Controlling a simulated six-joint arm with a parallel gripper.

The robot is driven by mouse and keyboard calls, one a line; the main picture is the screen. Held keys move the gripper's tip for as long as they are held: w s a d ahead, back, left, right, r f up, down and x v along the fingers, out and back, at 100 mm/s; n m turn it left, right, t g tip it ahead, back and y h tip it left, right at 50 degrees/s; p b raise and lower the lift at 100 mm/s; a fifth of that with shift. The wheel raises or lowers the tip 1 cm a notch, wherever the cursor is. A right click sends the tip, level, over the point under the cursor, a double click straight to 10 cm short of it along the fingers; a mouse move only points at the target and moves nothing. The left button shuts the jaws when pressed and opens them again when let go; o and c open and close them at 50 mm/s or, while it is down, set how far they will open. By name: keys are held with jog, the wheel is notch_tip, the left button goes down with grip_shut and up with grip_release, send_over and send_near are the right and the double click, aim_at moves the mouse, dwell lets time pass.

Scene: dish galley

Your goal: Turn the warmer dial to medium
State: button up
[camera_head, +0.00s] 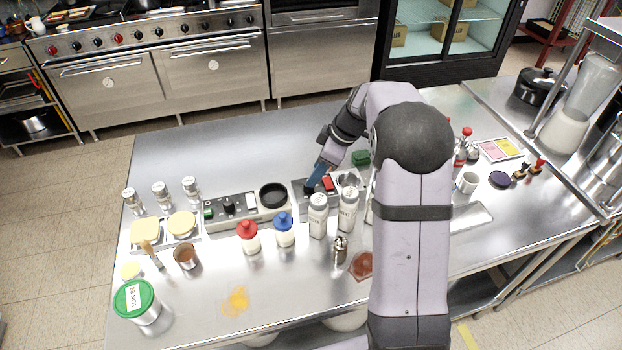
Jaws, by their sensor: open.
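Two grey control boxes stand on the steel counter with a round black plate (273,195) between them. The left control box (240,212) has a green button, a black dial (228,206) and a pale switch. The right control box (300,184) has a red switch (328,184). Labels and dial marks are too small to read, so I cannot tell which box is the warmer's. My gripper (314,180), with blue fingers, points down over the right box, left of the red switch. It is open. The fingers cover that part of the box, and contact cannot be told.
Red-capped (249,238) and blue-capped (285,230) bottles and two white shakers (318,215) stand in front of the boxes. A green block (360,157) is behind my gripper. Metal shakers (161,195) are at left. The counter's back left is clear.

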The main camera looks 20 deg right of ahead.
jog(key=shift+p+x, duration=0.8)
jog(key=shift+x, duration=1.8)
jog(key=c, duration=1)
